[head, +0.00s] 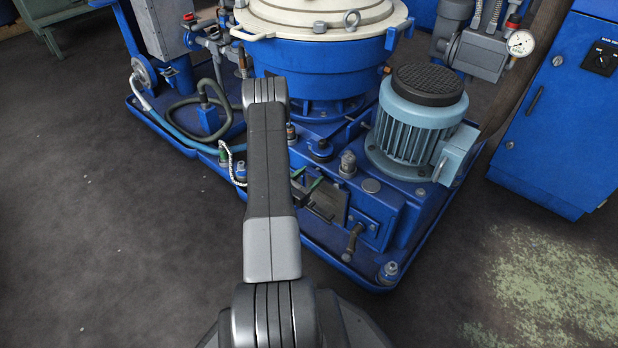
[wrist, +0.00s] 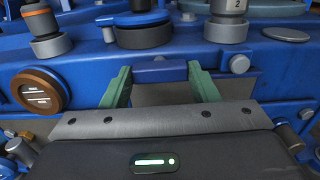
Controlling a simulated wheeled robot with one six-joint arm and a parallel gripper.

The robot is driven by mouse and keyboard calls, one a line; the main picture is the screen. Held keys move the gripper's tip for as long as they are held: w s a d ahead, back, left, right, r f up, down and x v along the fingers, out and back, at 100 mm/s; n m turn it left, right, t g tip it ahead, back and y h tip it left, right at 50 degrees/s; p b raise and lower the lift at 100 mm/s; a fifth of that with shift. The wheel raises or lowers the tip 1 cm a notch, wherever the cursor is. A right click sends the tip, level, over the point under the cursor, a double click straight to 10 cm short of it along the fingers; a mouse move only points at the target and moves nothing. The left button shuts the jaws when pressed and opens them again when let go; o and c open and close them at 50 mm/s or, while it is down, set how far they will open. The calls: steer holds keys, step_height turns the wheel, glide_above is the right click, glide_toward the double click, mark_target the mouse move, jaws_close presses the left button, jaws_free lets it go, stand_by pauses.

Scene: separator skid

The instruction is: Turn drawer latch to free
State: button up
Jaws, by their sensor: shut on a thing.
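A blue bar-shaped latch (wrist: 160,71) shows in the wrist view against the blue skid body. My gripper (wrist: 160,80) has its two green fingers at the left and right ends of this bar and is shut on it. The bar lies level across the picture. In the head view my gripper (head: 312,188) is small and partly covered by my own arm, at the near side of the skid. The latch itself cannot be made out there.
A blue-grey ribbed motor (head: 416,122) stands right of my gripper. The large separator bowl (head: 318,55) is behind it. A round brown-rimmed gauge (wrist: 40,92) is left in the wrist view. Open floor (head: 110,250) lies left.

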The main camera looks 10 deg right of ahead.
steer(key=o, duration=1)
steer(key=p+v, duration=0.3)
steer(key=v, duration=1)
steer(key=shift+s+a, duration=0.25)
steer(key=shift+a, duration=0.05)
steer(key=b+x, duration=0.3)
steer(key=x, duration=1)
steer(key=shift+w+d, duration=0.3)
